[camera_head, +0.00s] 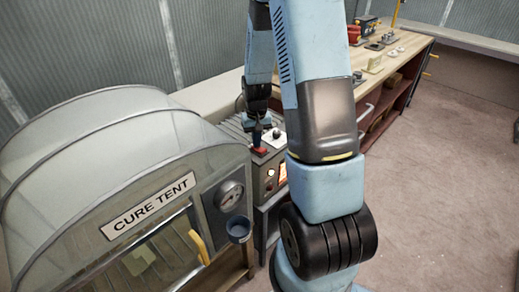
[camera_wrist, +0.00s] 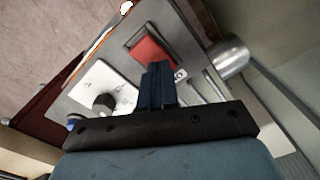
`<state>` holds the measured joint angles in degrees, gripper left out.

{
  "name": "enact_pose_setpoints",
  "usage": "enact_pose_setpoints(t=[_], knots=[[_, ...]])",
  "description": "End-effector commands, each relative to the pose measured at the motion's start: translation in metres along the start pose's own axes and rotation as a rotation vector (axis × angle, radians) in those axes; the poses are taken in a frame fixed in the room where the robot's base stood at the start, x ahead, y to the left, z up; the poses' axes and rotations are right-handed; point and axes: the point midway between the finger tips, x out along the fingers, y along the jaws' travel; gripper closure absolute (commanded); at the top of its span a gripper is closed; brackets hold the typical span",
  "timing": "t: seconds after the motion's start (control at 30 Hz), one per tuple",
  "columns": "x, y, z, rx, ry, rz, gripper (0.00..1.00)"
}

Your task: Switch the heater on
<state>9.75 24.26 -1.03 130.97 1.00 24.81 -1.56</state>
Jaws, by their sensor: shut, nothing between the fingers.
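The heater (camera_head: 262,184) is a grey box beside the cure tent. A red switch (camera_head: 260,151) sits on its top; in the wrist view the red switch (camera_wrist: 150,50) lies in a square frame and looks tilted. My gripper (camera_head: 257,141) is shut and empty, pointing down at the switch. In the wrist view the fingertips (camera_wrist: 157,66) overlap the switch's near edge; I cannot tell whether they touch it. A white plate with a dark knob (camera_wrist: 103,104) is beside the switch. An orange glow (camera_head: 283,173) shows on the heater's front, near a small round light (camera_head: 270,172).
A metal cylinder (camera_wrist: 229,58) is near the switch. A wooden workbench (camera_head: 405,52) with tools is behind. The floor at right is clear.

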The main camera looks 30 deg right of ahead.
Motion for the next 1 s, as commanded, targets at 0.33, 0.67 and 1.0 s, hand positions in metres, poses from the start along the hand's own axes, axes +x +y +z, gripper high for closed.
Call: enact_pose_setpoints(t=[0.33, 0.67, 1.0], knots=[[-0.013, 0.000, -0.001, 0.000, 0.001, 0.000, 1.00], [-0.034, 0.000, -0.001, 0.000, 0.002, 0.000, 1.00], [-0.056, 0.000, -0.001, 0.000, 0.003, 0.000, 1.00]])
